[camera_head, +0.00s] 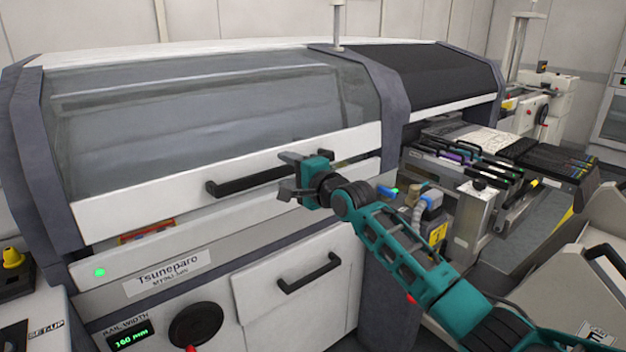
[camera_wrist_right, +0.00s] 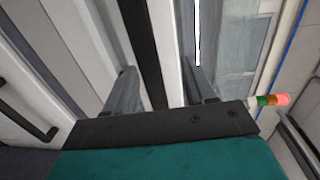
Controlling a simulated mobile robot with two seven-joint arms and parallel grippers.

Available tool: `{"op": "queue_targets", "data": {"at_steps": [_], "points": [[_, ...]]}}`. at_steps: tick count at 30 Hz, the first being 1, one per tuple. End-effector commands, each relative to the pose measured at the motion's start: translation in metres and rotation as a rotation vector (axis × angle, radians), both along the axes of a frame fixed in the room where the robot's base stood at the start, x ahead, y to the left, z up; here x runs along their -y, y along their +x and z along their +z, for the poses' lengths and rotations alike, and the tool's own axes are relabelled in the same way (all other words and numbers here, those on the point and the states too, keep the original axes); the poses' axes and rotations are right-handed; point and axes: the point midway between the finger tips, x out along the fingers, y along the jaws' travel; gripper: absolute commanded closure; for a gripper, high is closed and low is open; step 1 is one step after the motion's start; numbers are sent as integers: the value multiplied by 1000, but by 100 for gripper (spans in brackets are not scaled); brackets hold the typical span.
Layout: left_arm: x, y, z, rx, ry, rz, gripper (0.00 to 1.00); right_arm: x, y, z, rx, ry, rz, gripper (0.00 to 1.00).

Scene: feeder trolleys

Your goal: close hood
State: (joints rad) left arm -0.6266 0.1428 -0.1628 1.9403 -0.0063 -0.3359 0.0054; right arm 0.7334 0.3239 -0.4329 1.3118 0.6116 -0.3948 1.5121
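The hood (camera_head: 225,120) is a grey see-through cover with a white lower rim, on the white machine at the left of the head view. My teal right gripper (camera_head: 287,176) is at the handle's right part. In the right wrist view its two fingers (camera_wrist_right: 160,92) are spread, with the dark handle bar (camera_wrist_right: 146,45) running between them. I cannot tell whether they touch it. My left gripper is out of view.
Below the hood are a lower door with a black handle (camera_head: 308,273), a dark knob (camera_head: 196,323) and a green display (camera_head: 132,338). Feeders (camera_head: 470,160) and a trolley stand to the right, close to my right arm. A second dark hood (camera_head: 420,75) adjoins.

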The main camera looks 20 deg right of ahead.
Motion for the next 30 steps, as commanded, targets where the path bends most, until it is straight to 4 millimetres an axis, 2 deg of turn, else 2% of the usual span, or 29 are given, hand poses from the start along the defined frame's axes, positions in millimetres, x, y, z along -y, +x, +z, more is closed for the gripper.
{"op": "queue_targets", "data": {"at_steps": [9,15,21,30], "points": [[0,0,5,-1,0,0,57,19,-51,5,2,0,0,47],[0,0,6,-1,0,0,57,28,-77,6,0,-1,0,47],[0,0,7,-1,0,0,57,33,-90,8,2,-2,0,47],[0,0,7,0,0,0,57,33,-91,8,1,-2,0,47]]}}
